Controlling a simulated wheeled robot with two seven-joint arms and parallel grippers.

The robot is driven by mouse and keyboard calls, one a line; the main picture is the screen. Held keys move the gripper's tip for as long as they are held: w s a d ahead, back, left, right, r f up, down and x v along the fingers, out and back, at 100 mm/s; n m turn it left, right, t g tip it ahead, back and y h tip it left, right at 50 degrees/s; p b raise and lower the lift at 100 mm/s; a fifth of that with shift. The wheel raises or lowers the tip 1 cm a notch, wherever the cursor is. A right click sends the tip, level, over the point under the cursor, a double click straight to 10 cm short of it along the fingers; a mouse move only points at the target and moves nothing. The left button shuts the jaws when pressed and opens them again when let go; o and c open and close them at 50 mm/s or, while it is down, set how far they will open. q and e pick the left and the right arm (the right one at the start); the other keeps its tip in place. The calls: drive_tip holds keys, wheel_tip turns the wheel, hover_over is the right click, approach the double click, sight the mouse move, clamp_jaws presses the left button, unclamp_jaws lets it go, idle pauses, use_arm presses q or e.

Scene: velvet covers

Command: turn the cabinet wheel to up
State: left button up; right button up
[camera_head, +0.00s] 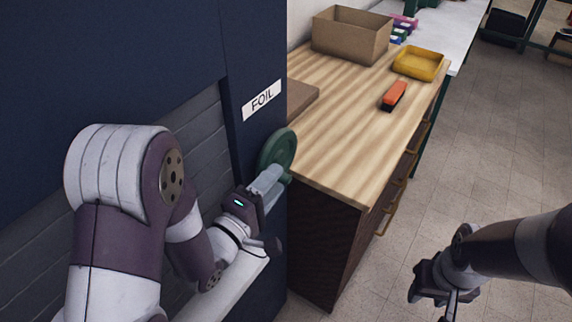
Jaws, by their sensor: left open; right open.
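The cabinet wheel (280,147) is a green disc on the side of the dark blue cabinet (258,60), below a white label reading FOIL (262,100). My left gripper (268,187) is at the lower part of the wheel, with its pale fingers pointing up toward the rim. It is open; I cannot tell whether the fingers touch the wheel or straddle its rim. The gripper hides the wheel's lower part. My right gripper (440,290) is at the lower right above the floor, open and empty, far from the wheel.
A wooden-topped counter (345,120) with drawers stands right beside the wheel. It bears a cardboard box (350,35), a yellow tray (419,63) and an orange-and-black object (394,96). A grey slatted shutter (205,135) is behind my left arm. The floor (490,130) at right is clear.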

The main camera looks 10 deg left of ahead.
sight(284, 161)
use_arm(q)
drive_tip(key=x, duration=0.5)
drive_tip(key=shift+r+p, duration=0.1)
drive_tip(key=shift+p, duration=0.2)
clamp_jaws()
